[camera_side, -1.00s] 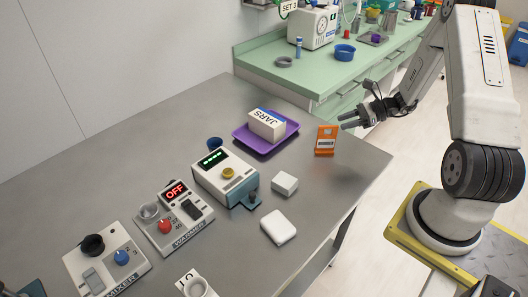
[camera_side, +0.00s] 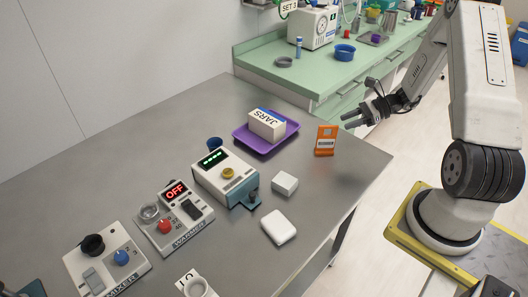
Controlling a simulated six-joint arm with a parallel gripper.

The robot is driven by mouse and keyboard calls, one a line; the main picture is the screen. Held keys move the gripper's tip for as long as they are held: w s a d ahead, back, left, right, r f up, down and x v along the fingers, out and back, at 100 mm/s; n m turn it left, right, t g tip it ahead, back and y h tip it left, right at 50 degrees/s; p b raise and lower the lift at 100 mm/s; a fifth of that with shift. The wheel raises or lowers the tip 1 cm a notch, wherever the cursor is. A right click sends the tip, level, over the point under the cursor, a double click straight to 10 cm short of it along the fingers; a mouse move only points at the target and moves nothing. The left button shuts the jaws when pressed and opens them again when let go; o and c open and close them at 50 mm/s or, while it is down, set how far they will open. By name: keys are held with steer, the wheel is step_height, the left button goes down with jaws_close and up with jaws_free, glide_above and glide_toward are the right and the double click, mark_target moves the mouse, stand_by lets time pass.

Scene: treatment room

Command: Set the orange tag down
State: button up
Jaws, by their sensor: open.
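The orange tag (camera_side: 325,141) stands on the grey table near its right edge, tilted slightly, with a white barcode label on its face. My gripper (camera_side: 345,121) is to the right of the tag and a little above it, apart from it and past the table's edge in the picture. Its fingers point left and hold nothing.
Table around the tag is clear.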

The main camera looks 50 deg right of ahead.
steer(key=s+a+r+n+g+h, duration=0.1)
steer(key=a+r+n+g+h, duration=0.1)
steer(key=a+n, duration=0.6)
steer(key=s+a+r+n+g+h, duration=0.2)
steer(key=a+r+n+h, duration=0.1)
steer(key=a+n, duration=0.4)
steer(key=s+a+r+n+g+h, duration=0.1)
steer(key=a+n+h, duration=0.3)
steer(key=a+n, duration=0.4)
steer(key=r+n+g, duration=0.1)
steer(key=n, duration=0.2)
steer(key=shift+s+a+r+h, duration=0.2)
steer(key=shift+a+r+h, duration=0.1)
steer(key=shift+r, duration=0.1)
